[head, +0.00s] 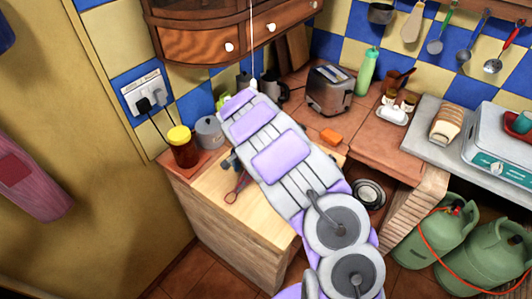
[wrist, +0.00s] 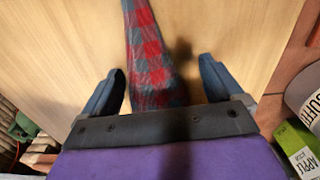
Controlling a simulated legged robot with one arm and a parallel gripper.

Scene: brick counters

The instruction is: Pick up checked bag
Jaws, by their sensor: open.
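The checked bag (wrist: 150,50), red and grey-blue, lies on a pale wooden surface (wrist: 230,25) in the wrist view. It runs from the top edge down between the two dark blue fingers of my gripper (wrist: 162,72). The fingers are open, one on each side, with gaps to the bag. The bag's near end is hidden behind the gripper's front edge. In the head view my arm covers much of the pale wooden worktop (head: 215,185). A small dark red looped thing (head: 237,188) shows there beside my gripper; I cannot tell if it is part of the bag.
A jar with a yellow lid (head: 183,147) and a grey pot (head: 209,132) stand at the worktop's back left. A toaster (head: 330,90) and green bottle (head: 368,70) stand behind. A green apple carton (wrist: 296,148) is at the wrist view's lower right.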

